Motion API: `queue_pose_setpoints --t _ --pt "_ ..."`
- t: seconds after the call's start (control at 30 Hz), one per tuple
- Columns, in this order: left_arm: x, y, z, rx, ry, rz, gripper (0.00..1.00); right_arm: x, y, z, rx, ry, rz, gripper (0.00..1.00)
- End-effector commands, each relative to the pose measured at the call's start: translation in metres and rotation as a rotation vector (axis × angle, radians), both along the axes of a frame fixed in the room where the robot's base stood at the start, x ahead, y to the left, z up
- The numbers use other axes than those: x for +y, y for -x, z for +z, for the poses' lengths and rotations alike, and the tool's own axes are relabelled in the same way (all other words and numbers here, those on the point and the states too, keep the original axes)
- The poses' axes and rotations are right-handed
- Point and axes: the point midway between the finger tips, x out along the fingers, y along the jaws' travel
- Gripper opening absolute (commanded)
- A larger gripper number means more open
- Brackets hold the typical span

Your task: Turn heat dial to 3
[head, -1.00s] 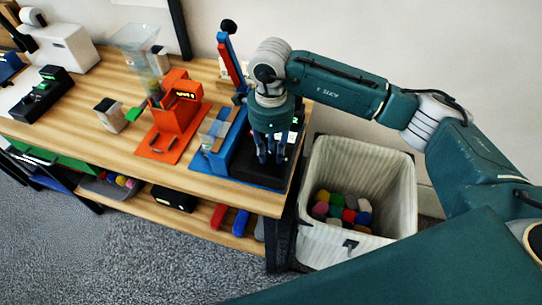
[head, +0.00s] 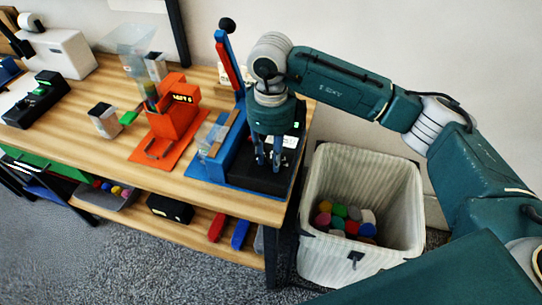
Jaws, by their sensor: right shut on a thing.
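A black control box (head: 258,178) stands on the blue base of the press station at the right end of the wooden table. The heat dial is not clearly visible; my right gripper covers that part of the box. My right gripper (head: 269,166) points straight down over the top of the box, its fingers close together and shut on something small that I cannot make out. My left gripper is not in view.
A blue and red lever (head: 230,60) rises behind the box. An orange machine (head: 172,122) stands to its left on the table (head: 225,207). A striped hamper (head: 345,250) with colored pieces is right of the table. The lower shelf holds several items.

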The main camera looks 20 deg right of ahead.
Motion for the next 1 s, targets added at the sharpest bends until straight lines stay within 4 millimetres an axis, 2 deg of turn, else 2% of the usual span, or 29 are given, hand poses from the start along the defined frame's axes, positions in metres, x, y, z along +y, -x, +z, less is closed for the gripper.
queue_pose_setpoints --t 0.33,0.37,0.43,0.77,0.87,1.0 --pt "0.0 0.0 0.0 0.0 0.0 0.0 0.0 0.0 -0.001 0.001 -0.004 0.0 -0.003 0.0" --pt "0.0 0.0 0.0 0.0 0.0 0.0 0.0 0.0 -0.001 0.001 -0.004 0.0 -0.003 0.32" --pt "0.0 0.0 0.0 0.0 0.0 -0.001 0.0 0.0 -0.001 0.001 -0.003 0.0 -0.002 0.45" --pt "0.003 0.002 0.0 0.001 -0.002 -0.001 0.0 0.0 -0.001 0.003 -0.002 -0.001 -0.001 0.45" --pt "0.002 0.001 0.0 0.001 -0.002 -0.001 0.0 0.0 -0.001 0.013 -0.004 0.0 -0.001 0.45" --pt "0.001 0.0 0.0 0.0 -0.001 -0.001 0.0 0.0 -0.002 0.039 -0.007 -0.001 -0.002 0.45"
